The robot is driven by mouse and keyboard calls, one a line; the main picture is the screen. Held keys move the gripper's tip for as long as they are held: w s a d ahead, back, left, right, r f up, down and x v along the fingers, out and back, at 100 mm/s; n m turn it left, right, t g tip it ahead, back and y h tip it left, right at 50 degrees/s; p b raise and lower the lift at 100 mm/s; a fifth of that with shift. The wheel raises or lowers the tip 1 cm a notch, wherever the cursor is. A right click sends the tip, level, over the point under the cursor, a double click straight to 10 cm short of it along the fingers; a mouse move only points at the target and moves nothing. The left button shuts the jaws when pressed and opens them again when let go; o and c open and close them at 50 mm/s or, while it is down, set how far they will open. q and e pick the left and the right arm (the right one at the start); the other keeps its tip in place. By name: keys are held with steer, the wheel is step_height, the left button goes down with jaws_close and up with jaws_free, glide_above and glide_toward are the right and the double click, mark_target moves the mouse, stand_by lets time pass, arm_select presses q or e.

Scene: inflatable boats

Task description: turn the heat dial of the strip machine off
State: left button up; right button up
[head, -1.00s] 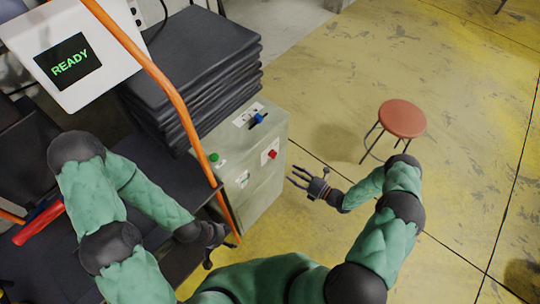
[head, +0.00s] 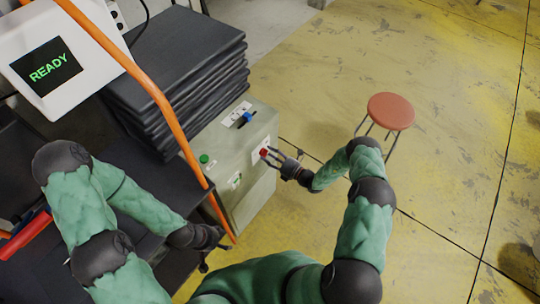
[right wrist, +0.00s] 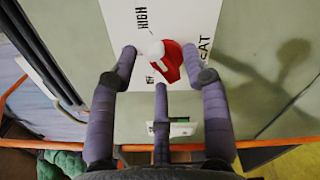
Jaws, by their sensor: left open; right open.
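The strip machine (head: 225,175) is a grey-green cabinet at the middle of the head view. Its red heat dial (head: 264,152) is on the side face. In the right wrist view the red dial (right wrist: 172,64) has a white tip pointing up-left, near the word HIGH on its white plate. My right gripper (head: 272,156) is open at the dial, its fingers spread on either side of it. I cannot tell whether they touch it. My left gripper (head: 207,256) is open and empty, low beside the cabinet near the orange rail.
A blue knob (head: 244,118) and a green button (head: 204,159) are on the cabinet's top. A stack of dark mats (head: 175,70) stands behind it. An orange rail (head: 150,85) crosses at the left, by a READY screen (head: 46,67). A red stool (head: 391,111) stands on open yellow floor.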

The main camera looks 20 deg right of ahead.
jaws_close()
